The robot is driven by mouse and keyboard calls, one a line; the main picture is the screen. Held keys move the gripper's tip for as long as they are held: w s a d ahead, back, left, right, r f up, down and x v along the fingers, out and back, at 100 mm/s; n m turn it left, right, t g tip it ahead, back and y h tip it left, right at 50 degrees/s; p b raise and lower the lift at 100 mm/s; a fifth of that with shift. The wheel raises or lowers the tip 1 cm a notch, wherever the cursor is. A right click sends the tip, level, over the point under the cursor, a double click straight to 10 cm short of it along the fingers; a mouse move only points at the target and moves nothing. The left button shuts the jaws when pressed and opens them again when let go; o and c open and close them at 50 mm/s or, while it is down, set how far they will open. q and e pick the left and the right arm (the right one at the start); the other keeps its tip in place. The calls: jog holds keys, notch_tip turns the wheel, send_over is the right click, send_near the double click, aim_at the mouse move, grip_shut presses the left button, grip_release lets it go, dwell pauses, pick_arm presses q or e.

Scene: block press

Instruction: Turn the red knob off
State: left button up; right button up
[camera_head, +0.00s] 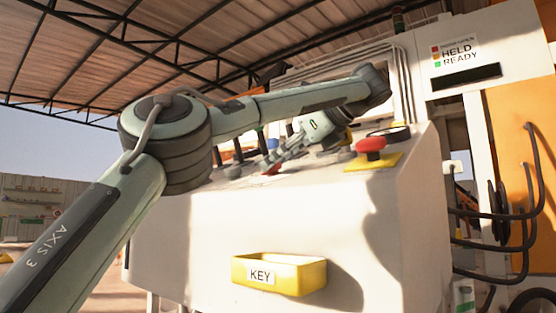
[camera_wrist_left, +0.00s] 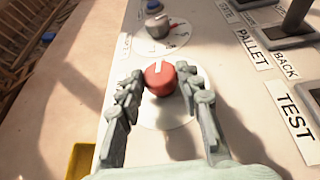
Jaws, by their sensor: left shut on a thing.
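The red knob (camera_wrist_left: 160,80) sits on a round white dial plate (camera_wrist_left: 160,120) in the left wrist view, with a white pointer line towards the picture's top. My left gripper (camera_wrist_left: 162,86) has one finger on each side of the knob and is shut on it. In the head view, the left gripper (camera_head: 277,161) reaches down to the panel top, and a small red part of the knob (camera_head: 271,169) shows below its fingers. My right gripper is in neither view.
A grey knob (camera_wrist_left: 157,26) lies beyond the red one. Black levers and PALLET and TEST labels (camera_wrist_left: 294,112) are to the right. A red mushroom button (camera_head: 371,146) stands on a yellow base. A yellow KEY bin (camera_head: 312,276) hangs on the console front (camera_head: 350,210).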

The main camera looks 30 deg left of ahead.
pick_arm(q)
jog(key=shift+f, duration=0.2)
jog(key=o, duration=1.2)
jog(key=shift+r, duration=0.1)
jog(key=shift+c, duration=0.2)
jog(key=shift+d, duration=0.1)
jog(key=v, duration=1.2)
jog(key=shift+r, duration=0.1)
